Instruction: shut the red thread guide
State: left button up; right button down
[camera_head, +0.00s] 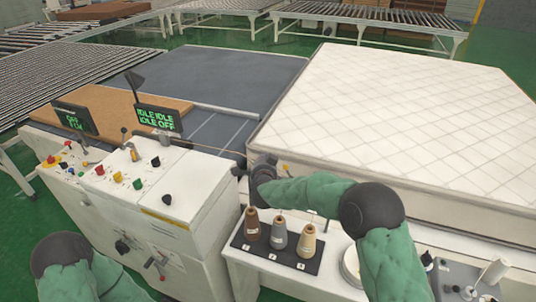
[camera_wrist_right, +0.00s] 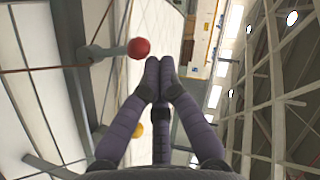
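The red thread guide shows in the right wrist view as a red ball (camera_wrist_right: 138,47) on a short grey lever, just left of my fingertips. My right gripper (camera_wrist_right: 160,68) has its fingertips together with nothing visible between them; a small gap seems to separate them from the red ball. In the head view my right gripper (camera_head: 262,168) is at the right end of the white control machine (camera_head: 175,200), beside the mattress edge. The red ball cannot be made out there. My left gripper is out of view; only part of that arm shows at lower left.
A yellow ball (camera_wrist_right: 138,128) sits partly behind a finger. Brown, grey and tan thread cones stand on a black mat (camera_head: 250,248) below my right forearm. The quilted white mattress (camera_head: 410,110) lies behind. Two green-lettered displays (camera_head: 158,117) stand on the machine.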

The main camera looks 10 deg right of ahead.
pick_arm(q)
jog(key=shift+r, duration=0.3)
pick_arm(e)
jog(key=shift+w+a, duration=0.2)
jog(key=shift+a, duration=0.1)
dwell(0.4)
